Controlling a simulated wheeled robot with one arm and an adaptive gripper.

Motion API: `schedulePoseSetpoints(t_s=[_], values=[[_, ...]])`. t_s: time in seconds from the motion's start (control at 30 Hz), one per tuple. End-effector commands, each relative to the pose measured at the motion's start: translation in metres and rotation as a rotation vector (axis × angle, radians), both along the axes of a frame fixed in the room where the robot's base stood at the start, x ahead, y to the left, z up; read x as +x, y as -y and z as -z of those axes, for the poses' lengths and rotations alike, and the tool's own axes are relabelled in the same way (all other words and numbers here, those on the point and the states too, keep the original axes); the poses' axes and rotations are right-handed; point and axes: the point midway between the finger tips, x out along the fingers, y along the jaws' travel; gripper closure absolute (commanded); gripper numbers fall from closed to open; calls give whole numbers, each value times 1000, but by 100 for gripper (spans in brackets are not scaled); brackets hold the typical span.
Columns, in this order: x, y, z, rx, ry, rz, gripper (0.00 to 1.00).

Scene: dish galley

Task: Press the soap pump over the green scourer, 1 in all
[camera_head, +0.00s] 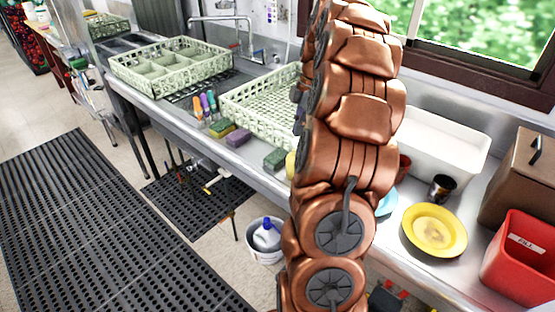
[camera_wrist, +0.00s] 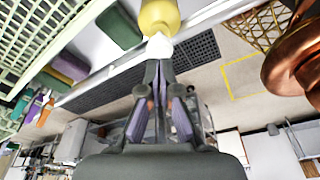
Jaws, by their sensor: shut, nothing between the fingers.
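The yellow soap bottle (camera_wrist: 159,13) with its white pump top (camera_wrist: 158,46) is at the top middle of the wrist view. In the head view only a yellow sliver (camera_head: 290,165) shows beside my arm. The green scourer (camera_wrist: 119,27) lies just left of the bottle on the counter; it also shows in the head view (camera_head: 274,159). My gripper (camera_wrist: 158,66) is shut and empty, its fingertips at the white pump top. I cannot tell whether they touch it. My arm hides the gripper in the head view.
Pale green racks (camera_head: 262,108) stand behind. A yellow plate (camera_head: 434,230) and red bin (camera_head: 521,262) are at right. A bucket (camera_head: 264,242) stands on the floor.

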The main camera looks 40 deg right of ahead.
Motion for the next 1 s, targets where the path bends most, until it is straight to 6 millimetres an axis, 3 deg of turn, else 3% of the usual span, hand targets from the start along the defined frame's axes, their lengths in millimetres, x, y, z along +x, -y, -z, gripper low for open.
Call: schedulePoseSetpoints(t_s=[1.0], values=[[0, -1, 29, 2, -1, 0, 100]])
